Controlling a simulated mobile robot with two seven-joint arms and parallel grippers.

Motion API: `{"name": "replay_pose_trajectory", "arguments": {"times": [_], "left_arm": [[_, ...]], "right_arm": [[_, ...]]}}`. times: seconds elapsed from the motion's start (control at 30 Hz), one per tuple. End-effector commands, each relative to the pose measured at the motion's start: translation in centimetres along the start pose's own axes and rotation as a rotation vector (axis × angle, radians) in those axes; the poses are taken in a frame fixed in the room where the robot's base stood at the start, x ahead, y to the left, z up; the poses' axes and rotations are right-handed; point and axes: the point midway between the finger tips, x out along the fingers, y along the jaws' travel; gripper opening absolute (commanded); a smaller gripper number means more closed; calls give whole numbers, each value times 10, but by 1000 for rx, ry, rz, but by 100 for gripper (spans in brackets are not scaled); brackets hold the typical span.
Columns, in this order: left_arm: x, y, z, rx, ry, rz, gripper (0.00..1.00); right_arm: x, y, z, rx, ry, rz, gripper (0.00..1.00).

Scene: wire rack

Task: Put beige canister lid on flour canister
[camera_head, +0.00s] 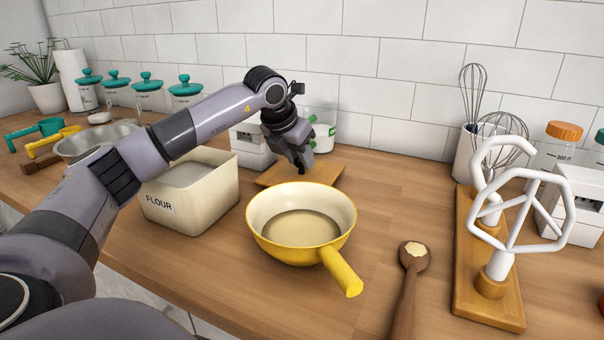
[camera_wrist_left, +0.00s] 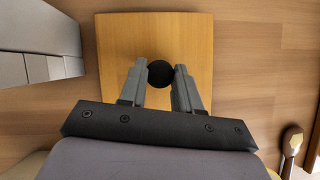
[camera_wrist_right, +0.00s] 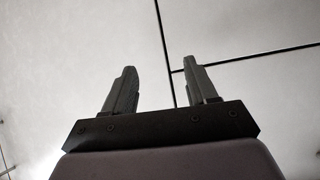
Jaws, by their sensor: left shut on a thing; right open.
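The beige canister lid is a flat square wooden board (camera_head: 328,174) with a round black knob, behind the yellow pan. In the left wrist view the lid (camera_wrist_left: 115,45) lies under my fingers, and its knob (camera_wrist_left: 160,73) sits between the fingertips. My left gripper (camera_head: 302,163) points down and is shut on that knob; it also shows in the left wrist view (camera_wrist_left: 160,76). The lid looks level, at or close to the counter. The flour canister (camera_head: 192,213), cream and labelled FLOUR, stands open with pale flour inside, left of the lid, partly behind my left arm. My right gripper (camera_wrist_right: 160,85) is open and empty.
A yellow pan (camera_head: 302,222) stands in front of the lid, right of the canister. A white appliance (camera_head: 252,147) is behind. A wooden spoon (camera_head: 410,275) and a stand with white mixer tools (camera_head: 488,295) are right. Several teal-lidded jars (camera_head: 150,95) line the back left.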

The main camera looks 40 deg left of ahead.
Motion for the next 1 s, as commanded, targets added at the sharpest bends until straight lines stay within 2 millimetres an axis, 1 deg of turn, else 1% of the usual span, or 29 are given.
{"name": "replay_pose_trajectory", "arguments": {"times": [0.03, 0.4, 0.67, 1.0], "left_arm": [[-3, 0, 2, 0, -1, 0, 0], [-13, 0, 8, 0, -1, 0, 0], [-16, 0, 10, 0, -1, 0, 0], [-37, 0, 22, 0, -2, -1, 0]], "right_arm": [[-2, 0, -3, 1, 0, 0, 57], [-8, -1, -11, 3, 1, 1, 57], [-10, 1, -14, -2, 1, 2, 57], [-23, -1, -30, -1, 0, 0, 57]]}}
